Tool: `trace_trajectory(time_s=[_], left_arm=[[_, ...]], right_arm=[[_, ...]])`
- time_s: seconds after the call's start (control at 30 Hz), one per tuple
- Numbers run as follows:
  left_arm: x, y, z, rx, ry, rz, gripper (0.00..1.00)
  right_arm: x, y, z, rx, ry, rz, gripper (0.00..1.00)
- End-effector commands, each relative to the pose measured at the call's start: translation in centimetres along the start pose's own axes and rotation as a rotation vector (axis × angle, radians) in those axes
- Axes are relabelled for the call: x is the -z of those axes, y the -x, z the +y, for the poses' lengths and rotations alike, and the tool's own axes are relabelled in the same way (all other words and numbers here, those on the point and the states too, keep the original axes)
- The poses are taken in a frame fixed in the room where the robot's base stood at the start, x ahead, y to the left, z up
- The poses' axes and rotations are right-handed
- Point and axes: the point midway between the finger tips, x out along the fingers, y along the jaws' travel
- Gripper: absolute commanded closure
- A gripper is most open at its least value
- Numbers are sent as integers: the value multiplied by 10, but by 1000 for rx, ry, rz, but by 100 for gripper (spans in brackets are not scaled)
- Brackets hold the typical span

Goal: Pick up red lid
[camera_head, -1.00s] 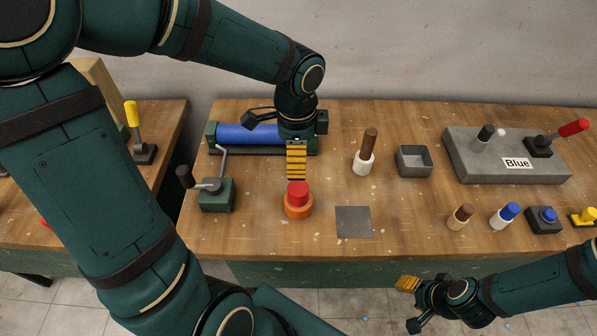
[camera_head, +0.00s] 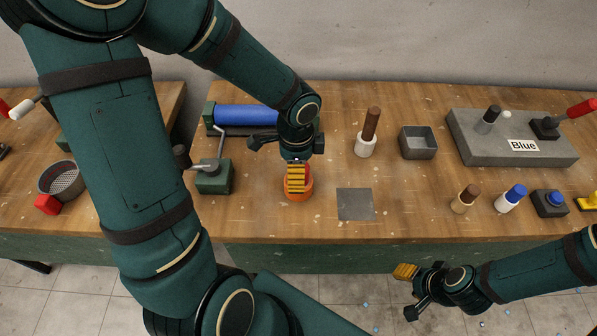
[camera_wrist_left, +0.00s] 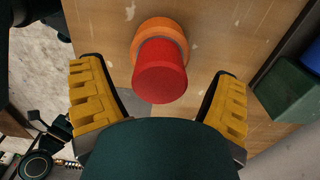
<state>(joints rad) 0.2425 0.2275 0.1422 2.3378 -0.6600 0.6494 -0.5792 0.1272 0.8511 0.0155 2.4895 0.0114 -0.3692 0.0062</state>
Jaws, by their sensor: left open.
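The red lid (camera_wrist_left: 160,72) is a red cylinder standing on an orange round base (camera_wrist_left: 160,30). In the left wrist view it sits between the two yellow ribbed fingers of my left gripper (camera_wrist_left: 158,105), with a gap on either side. In the head view my left gripper (camera_head: 297,178) is directly over the orange base (camera_head: 298,195) and mostly hides the red lid. The left gripper is open and empty. My right gripper (camera_head: 405,292) is in front of the table, over the floor, away from the lid; its opening is not clear.
A green box with a crank (camera_head: 215,178) and a blue roller (camera_head: 245,117) are left of the lid. A grey plate (camera_head: 355,204) lies to the right. A white holder with a brown handle (camera_head: 366,146) and a grey open box (camera_head: 418,142) stand behind right.

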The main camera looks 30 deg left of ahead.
Motion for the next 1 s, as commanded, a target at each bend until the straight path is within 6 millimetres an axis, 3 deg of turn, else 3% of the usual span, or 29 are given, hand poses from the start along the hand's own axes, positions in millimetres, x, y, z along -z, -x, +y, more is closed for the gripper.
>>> trace_trajectory(time_s=[0.13, 0.43, 0.6, 0.63, 1.0], left_arm=[[0, -18, 0, -2, 0, -1, 12], [0, -20, 0, 0, 0, 0, 13], [0, -20, 0, 0, 0, 0, 73], [0, -20, 0, 0, 0, 0, 78], [0, -15, -1, 2, 1, 0, 79]], right_arm=[[-3, -6, 2, 1, 2, -5, 53], [-3, -6, 2, 1, 2, -6, 53], [-3, -6, 2, 1, 2, -6, 53], [-3, -6, 2, 1, 2, -6, 53], [-2, -4, 2, 0, 1, -5, 53]])
